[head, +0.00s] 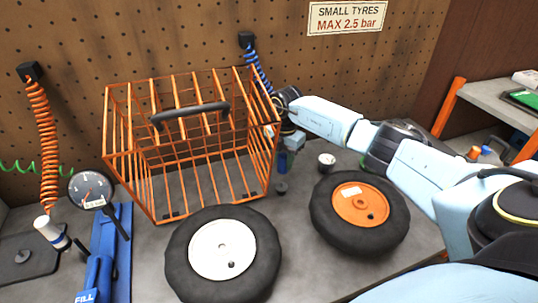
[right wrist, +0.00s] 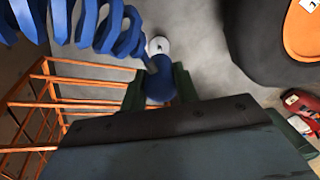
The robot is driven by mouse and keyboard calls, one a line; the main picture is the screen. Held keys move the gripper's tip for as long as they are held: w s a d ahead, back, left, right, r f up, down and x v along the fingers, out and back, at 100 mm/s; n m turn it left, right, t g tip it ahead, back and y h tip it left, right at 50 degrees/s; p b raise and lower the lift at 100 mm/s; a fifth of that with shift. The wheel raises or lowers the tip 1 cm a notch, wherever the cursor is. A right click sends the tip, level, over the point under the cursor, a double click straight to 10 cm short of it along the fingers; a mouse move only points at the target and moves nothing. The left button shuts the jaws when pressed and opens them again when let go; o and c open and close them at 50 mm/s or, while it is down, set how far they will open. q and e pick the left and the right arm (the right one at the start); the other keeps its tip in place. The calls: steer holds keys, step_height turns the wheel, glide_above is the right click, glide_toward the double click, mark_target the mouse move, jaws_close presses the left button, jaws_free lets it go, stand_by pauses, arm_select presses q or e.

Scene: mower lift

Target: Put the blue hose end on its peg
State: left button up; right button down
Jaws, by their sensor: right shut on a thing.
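The blue hose end (right wrist: 160,78), a blue body with a white tip, sits between the dark fingers of my right gripper (right wrist: 158,90), which is shut on it. In the head view my right gripper (head: 290,142) is beside the right side of the orange cage, partly hidden by it, and a bit of blue (head: 283,162) shows below it. The coiled blue hose (head: 256,70) runs down from a black wall mount to the gripper. A small dark round piece (head: 281,187) is on the bench below; I cannot tell whether it is the peg. My left gripper is not in view.
The orange wire cage (head: 190,115) stands on the grey bench. Two wheels, one white-hubbed (head: 222,250) and one orange-hubbed (head: 360,205), lie in front. A small white-topped item (head: 326,160) is nearby. An orange hose (head: 43,130) and gauge (head: 91,188) are at left.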

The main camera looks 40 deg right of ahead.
mark_target(282, 183)
steer(key=shift+w+f, duration=0.1)
steer(key=shift+f, duration=0.05)
steer(key=shift+f+b, duration=0.75)
steer(key=shift+b, duration=0.05)
step_height(282, 183, down, 4)
steer(key=b, duration=0.3)
steer(key=shift+r, duration=0.2)
steer(key=shift+f+b, duration=0.35)
arm_select(q)
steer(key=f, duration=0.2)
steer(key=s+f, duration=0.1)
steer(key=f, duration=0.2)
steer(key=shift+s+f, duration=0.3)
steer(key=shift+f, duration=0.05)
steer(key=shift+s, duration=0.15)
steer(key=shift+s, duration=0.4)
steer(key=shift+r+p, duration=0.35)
steer(key=shift+p, duration=0.05)
arm_select(e)
steer(key=shift+r, duration=0.1)
arm_select(q)
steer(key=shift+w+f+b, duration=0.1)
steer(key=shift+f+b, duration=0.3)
steer(key=shift+b, duration=0.05)
arm_select(e)
steer(key=shift+f, duration=0.65)
